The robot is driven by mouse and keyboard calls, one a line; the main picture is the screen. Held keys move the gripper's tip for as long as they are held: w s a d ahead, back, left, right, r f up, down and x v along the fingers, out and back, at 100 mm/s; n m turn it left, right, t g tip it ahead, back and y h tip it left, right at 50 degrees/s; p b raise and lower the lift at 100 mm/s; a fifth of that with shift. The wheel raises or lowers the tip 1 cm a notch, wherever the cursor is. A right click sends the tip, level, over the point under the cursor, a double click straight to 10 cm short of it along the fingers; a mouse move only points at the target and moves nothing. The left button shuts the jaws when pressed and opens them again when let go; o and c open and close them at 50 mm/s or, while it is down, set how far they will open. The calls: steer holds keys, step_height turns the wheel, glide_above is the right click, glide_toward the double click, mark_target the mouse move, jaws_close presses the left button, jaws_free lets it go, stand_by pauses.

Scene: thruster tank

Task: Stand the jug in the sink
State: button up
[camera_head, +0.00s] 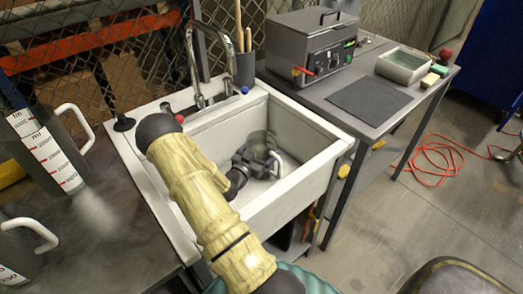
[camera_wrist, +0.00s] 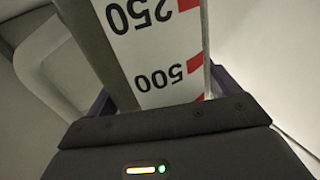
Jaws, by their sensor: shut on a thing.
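The jug (camera_head: 258,139) is a grey see-through vessel with a white handle, inside the white sink (camera_head: 312,178). My gripper (camera_head: 256,163) reaches down into the basin and is shut on the jug. In the wrist view the jug (camera_wrist: 150,45) fills the space between the fingers, its white label with 250 and 500 marks facing the camera. Its pale handle is at the left there. The jug looks about upright. My gripper hides part of it, and I cannot tell whether its base touches the sink floor.
A chrome tap (camera_head: 197,65) rises at the sink's back left. Two more marked jugs, one of them (camera_head: 45,145) nearer the sink, stand on the left bench. A grey appliance (camera_head: 312,48), a dark mat (camera_head: 368,102) and a tray (camera_head: 402,64) are on the right bench.

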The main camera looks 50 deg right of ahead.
steer(key=shift+f, duration=0.2)
steer(key=o, duration=0.8)
steer(key=shift+r, duration=0.2)
steer(key=v, duration=0.7)
steer(key=shift+a, duration=0.3)
